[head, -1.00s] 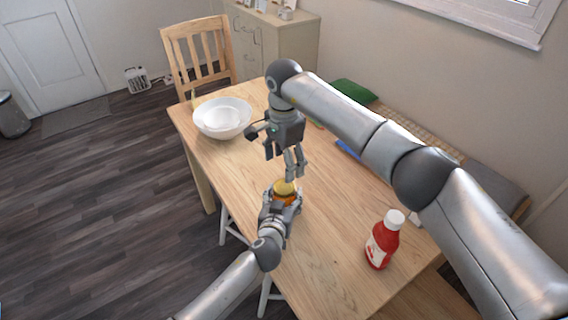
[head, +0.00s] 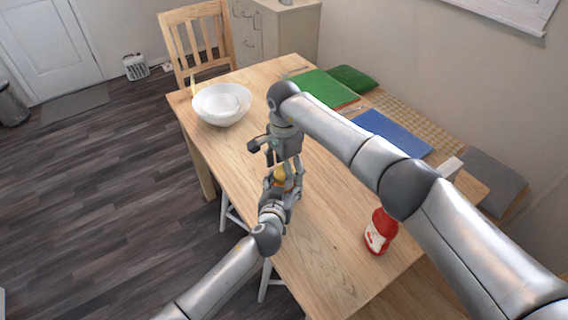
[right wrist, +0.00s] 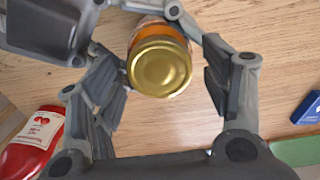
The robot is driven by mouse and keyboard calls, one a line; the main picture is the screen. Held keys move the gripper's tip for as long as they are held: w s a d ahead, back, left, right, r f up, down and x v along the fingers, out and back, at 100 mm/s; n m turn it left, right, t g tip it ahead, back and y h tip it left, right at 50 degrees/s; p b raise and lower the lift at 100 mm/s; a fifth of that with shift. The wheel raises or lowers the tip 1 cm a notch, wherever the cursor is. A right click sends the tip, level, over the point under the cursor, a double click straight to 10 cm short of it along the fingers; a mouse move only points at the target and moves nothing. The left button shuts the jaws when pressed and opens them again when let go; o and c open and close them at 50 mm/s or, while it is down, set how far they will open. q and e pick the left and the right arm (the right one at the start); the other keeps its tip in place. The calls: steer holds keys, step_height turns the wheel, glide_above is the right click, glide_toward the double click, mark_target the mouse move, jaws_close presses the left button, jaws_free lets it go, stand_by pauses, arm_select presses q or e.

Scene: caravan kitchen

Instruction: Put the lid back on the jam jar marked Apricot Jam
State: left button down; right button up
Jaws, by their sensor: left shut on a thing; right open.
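The jam jar (head: 280,186), with orange contents, is held by my left gripper (head: 284,190), which is shut around its side. A round gold lid (right wrist: 159,67) lies over the jar's mouth in the right wrist view; I cannot tell whether it is seated tightly. The jar's orange side (right wrist: 150,28) shows just behind it. My right gripper (right wrist: 165,85) is open, with its fingers apart on either side of the lid. In the head view my right gripper (head: 286,165) is directly above the jar and partly hides it. The jar's label is not readable.
Green (head: 322,88) and blue (head: 392,132) flat things lie along the right side. The table's middle is mostly clear.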

steer(key=c, duration=1.1)
steer(key=shift+m, duration=1.7)
steer(key=o, duration=1.1)
steer(key=shift+o, duration=0.2)
steer(key=shift+r, duration=0.1)
steer(key=shift+r, duration=2.15)
